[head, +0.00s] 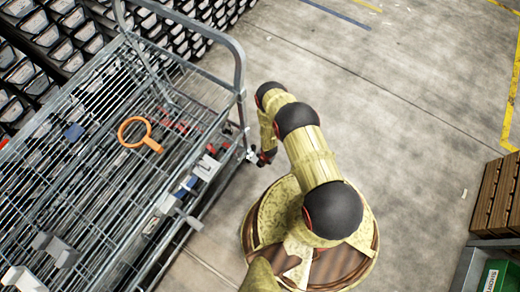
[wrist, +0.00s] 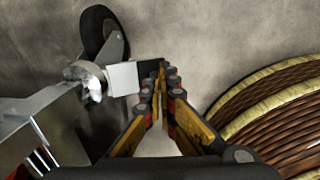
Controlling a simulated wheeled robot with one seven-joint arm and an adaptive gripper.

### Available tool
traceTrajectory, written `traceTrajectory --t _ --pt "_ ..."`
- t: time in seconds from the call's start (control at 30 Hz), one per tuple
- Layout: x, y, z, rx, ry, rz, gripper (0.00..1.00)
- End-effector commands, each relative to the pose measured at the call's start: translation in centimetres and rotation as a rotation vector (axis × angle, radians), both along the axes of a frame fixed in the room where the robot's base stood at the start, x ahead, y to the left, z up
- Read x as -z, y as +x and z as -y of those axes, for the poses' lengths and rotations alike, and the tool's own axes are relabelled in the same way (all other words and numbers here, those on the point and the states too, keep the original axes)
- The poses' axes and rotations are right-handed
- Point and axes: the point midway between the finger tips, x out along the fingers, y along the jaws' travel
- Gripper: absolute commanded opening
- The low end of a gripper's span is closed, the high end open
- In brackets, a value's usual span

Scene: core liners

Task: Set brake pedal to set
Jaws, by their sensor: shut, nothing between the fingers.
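The brake pedal (wrist: 124,78) is a pale block-like tab beside a black caster wheel (wrist: 100,30) in the wrist view. It joins a metal caster bracket at the cart's lower edge. My gripper (wrist: 160,80) is shut and empty, with its fingertips at the pedal's right end; I cannot tell whether they touch it. In the head view my gripper (head: 265,158) is low at the right side of the wire cart (head: 238,95). The pedal is too small there to make out its setting.
An orange ring-shaped tool (head: 154,145) and small blue and grey items lie on the cart. Racks of stacked trays (head: 60,50) stand behind it. A wooden crate (head: 497,195) and a green box (head: 500,277) are at the right.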

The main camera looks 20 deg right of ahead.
Motion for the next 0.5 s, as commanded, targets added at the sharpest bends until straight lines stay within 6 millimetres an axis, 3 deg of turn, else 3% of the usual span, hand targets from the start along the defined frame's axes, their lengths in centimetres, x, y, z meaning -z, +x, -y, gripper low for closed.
traceTrajectory --t 0.5 --pt "0.88 -0.39 -0.04 0.001 0.008 0.005 0.0"
